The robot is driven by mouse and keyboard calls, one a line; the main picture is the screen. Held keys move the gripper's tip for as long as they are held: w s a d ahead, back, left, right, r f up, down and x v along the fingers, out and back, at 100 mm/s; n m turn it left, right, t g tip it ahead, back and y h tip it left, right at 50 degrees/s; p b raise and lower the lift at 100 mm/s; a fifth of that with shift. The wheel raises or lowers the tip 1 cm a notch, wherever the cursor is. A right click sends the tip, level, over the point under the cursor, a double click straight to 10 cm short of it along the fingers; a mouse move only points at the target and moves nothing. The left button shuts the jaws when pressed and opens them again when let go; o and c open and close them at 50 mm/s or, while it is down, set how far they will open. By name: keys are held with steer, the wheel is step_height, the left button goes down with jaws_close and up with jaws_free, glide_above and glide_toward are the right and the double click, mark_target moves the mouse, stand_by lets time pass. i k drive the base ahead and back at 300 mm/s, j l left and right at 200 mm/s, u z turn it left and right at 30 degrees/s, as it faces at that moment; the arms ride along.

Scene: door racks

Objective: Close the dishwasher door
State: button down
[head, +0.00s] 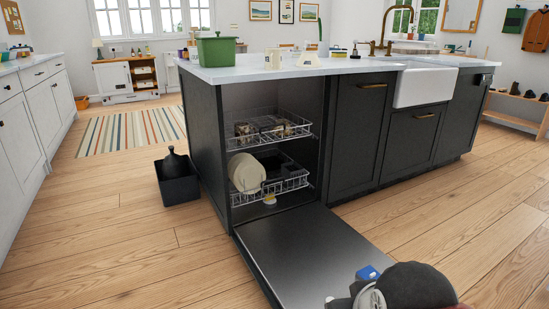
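The dishwasher stands open at the near end of the dark kitchen island in the head view. Its dark metal door (310,250) is lowered and lies about flat, just above the wood floor, reaching toward me. The upper rack (268,128) and lower rack (285,184) sit inside the tub. Pale plates (246,173) stand in the lower rack, and small items lie in the upper one. Parts of my arm, black, white and blue, show at the bottom right over the door's near edge. I cannot make out my gripper's fingers.
A black bin (177,185) with a dark object in it stands on the floor left of the island. A green tub (216,50) sits on the pale countertop (270,68). Wood floor is clear left and right of the door.

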mark_target(300, 257)
steer(key=i+l+u, duration=0.15)
steer(key=l, duration=0.35)
steer(key=i+l+u, duration=0.15)
steer(key=l, duration=0.35)
steer(key=i+l+u, duration=0.15)
steer(key=l, duration=0.4)
steer(key=i+l+u, duration=0.1)
steer(key=l, duration=0.4)
steer(key=l+u, duration=0.15)
steer(key=l, duration=0.4)
steer(key=i+l+u, duration=0.2)
steer(key=k+j+u, duration=0.3)
steer(key=u, duration=0.15)
steer(key=k, duration=0.05)
